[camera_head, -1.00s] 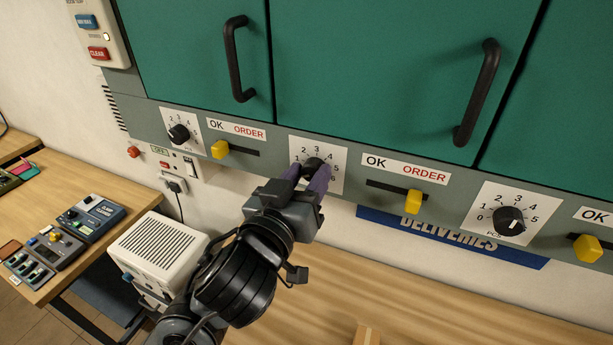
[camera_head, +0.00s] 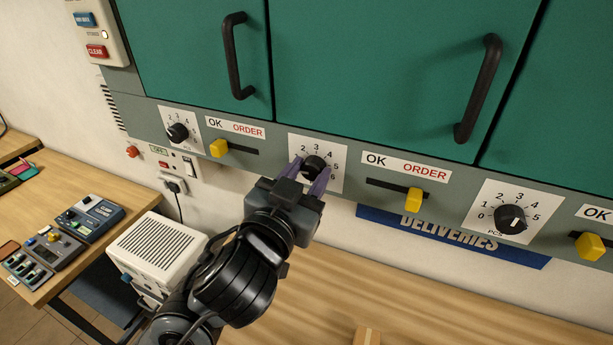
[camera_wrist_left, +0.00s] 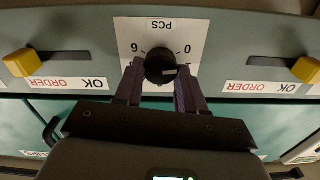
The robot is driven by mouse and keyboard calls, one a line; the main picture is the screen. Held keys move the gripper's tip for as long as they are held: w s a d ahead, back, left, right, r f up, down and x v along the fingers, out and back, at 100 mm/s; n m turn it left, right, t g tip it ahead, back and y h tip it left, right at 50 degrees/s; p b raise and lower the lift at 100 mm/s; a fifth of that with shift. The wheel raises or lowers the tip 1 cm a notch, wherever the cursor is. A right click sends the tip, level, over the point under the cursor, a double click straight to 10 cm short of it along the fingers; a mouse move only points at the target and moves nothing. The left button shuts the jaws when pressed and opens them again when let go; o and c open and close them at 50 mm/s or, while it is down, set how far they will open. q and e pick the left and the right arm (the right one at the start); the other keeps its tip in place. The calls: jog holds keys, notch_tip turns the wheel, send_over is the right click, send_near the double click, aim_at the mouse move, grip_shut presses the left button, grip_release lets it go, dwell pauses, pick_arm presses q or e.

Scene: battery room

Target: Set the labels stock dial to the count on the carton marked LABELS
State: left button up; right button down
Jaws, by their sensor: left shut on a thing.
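The middle stock dial (camera_head: 314,167) is a black knob on a white numbered plate below the green cabinet doors. My left gripper (camera_head: 311,178) has its two purple-grey fingers shut on this knob, one on each side. In the left wrist view the knob (camera_wrist_left: 160,66) sits between the fingertips of the gripper (camera_wrist_left: 159,82), under the upside-down word PCS, with 6 and 0 beside it. The fingers hide some of the plate's numbers. I cannot read a name for this dial. The carton marked LABELS cannot be made out. My right gripper is not in view.
Other dials are at left (camera_head: 178,132) and right (camera_head: 510,219). Yellow OK/ORDER sliders (camera_head: 219,148) (camera_head: 414,201) sit between them. Black door handles (camera_head: 478,88) stick out above. A blue DELIVERIES sign (camera_head: 450,236) is below. A small cardboard piece (camera_head: 367,336) shows on the wooden bench.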

pick_arm(q)
jog(key=m+b, duration=0.1)
jog(key=m, duration=0.5)
jog(key=m+b, duration=0.1)
jog(key=m, duration=0.4)
jog(key=shift+d, duration=0.1)
jog(key=shift+m, duration=0.3)
dwell(0.3)
jog(key=o, duration=1.1)
jog(key=shift+c, duration=0.2)
jog(key=shift+s+f, duration=0.1)
jog(key=p+v, duration=0.3)
jog(key=v, duration=0.7)
jog(key=shift+s, duration=0.35)
